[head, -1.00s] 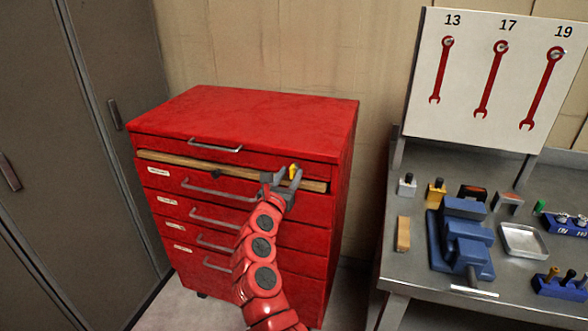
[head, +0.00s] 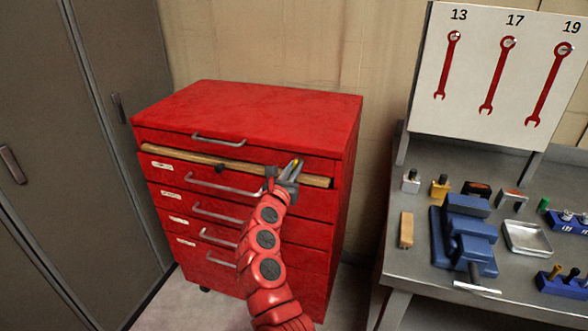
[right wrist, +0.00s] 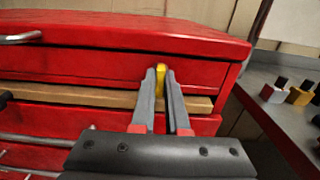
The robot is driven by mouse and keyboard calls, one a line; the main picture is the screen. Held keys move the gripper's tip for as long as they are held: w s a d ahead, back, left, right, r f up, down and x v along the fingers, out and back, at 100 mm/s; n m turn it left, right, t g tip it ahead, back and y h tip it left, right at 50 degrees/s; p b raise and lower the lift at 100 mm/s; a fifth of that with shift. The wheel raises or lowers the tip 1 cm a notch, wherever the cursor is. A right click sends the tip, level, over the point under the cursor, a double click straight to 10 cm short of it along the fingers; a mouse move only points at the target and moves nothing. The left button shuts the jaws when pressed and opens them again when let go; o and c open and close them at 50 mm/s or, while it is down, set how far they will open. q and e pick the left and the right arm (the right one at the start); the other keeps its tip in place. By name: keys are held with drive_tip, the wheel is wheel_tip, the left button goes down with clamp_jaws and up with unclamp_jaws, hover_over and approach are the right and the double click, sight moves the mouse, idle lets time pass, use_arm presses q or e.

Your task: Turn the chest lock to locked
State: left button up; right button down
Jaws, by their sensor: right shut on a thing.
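The red tool chest (head: 250,105) stands between the grey cabinet and the workbench. Its lock has a small yellow key or knob (right wrist: 160,75) on the upper right of the front, which shows only as a yellow bit (head: 296,163) in the head view. My right gripper (right wrist: 164,76) is shut on this yellow lock piece, with a grey finger on each side of it. The fingers hide part of the lock, and I cannot tell its exact angle. My left gripper is not in view.
A wooden strip (head: 180,154) runs across the chest front below the top drawer. Grey drawer handles (head: 225,188) stick out from the front. The workbench (head: 405,270) with a blue vise (head: 468,240) stands to the right. A grey cabinet (head: 60,130) stands at the left.

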drive_tip(key=shift+r, duration=0.1)
drive_tip(key=shift+r+n+p, duration=0.1)
drive_tip(key=shift+n+p, duration=0.65)
drive_tip(key=shift+n, duration=0.35)
drive_tip(key=n+p, duration=0.2)
drive_tip(key=shift+n, duration=0.3)
drive_tip(key=n+p, duration=0.3)
drive_tip(key=n, duration=0.1)
drive_tip(key=shift+a+n, duration=0.1)
drive_tip(key=shift+n, duration=0.2)
drive_tip(key=n+p, duration=0.2)
drive_tip(key=n, duration=0.1)
drive_tip(key=n+p, duration=0.5)
drive_tip(key=shift+a+f+n, duration=0.15)
drive_tip(key=shift+f+n, duration=0.15)
drive_tip(key=shift+f, duration=0.05)
